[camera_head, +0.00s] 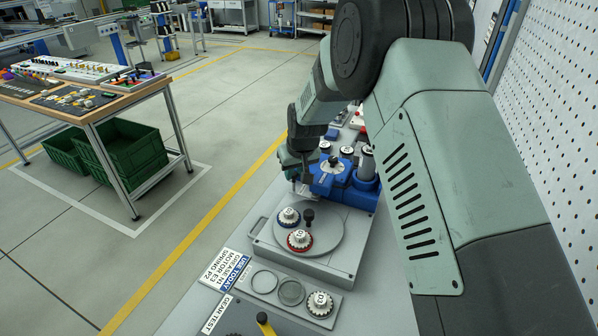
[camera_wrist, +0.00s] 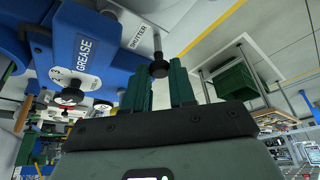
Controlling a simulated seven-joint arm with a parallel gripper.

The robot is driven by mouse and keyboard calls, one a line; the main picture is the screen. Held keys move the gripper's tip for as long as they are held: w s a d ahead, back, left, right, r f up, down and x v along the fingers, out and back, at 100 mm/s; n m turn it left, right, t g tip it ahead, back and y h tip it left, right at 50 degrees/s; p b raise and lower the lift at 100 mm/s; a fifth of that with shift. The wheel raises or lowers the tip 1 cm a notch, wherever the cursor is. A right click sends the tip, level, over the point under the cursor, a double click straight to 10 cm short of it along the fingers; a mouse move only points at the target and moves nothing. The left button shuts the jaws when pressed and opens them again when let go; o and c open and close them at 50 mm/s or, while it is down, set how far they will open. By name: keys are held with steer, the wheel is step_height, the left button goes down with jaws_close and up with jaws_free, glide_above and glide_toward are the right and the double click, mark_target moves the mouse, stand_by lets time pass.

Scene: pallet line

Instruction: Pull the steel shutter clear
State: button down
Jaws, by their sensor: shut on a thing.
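The steel shutter (camera_wrist: 136,30) is a pale plate marked SHUTTER at the blue grease unit (camera_wrist: 80,45) in the wrist view. Its black knob (camera_wrist: 159,69) stands on a thin stem between the teal fingers of my gripper (camera_wrist: 160,74), which is shut on it. In the head view my gripper (camera_head: 301,172) is at the left side of the blue unit (camera_head: 340,188). The knob is hidden there, and only a small pale part by the fingers shows, which I cannot clearly tell as the shutter.
A grey base with a round turntable (camera_head: 325,235) stands in front of the blue unit, carrying white-topped parts and a black knob. A tray (camera_head: 270,300) and label cards (camera_head: 224,271) lie nearer. Floor to the left is open, up to a workbench (camera_head: 150,90).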

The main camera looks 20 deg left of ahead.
steer(key=a, duration=0.4)
steer(key=shift+a, duration=0.1)
steer(key=c, duration=0.9)
jaws_free()
steer(key=shift+c, duration=0.2)
steer(key=v, duration=1.1)
steer(key=shift+f, duration=0.1)
